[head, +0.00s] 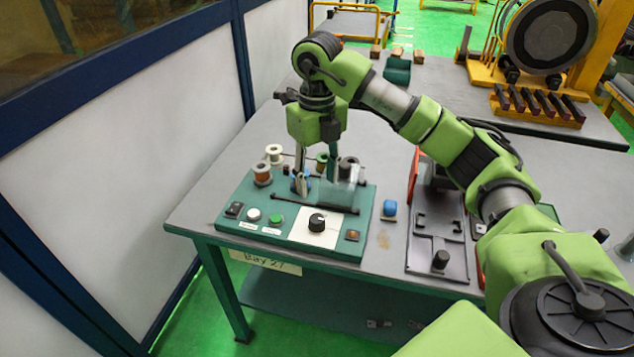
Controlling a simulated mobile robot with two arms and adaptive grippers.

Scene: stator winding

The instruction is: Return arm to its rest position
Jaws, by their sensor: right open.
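My right arm reaches in from the right side of the head view and bends down over the green control box. My right gripper (316,172) points downward above the back part of the green control box (232,212), its two fingers apart. The box carries a black knob (317,222), a white button (254,214) and a green button (276,219). My left gripper is not in view.
Wire spools (262,174) stand behind and beside the box. A blue spool (389,208) and a dark fixture plate (437,240) lie to the right. A row of dark blocks (538,104) and a large round machine (548,36) stand at the back right. Grey tabletop (225,145) is bare at left.

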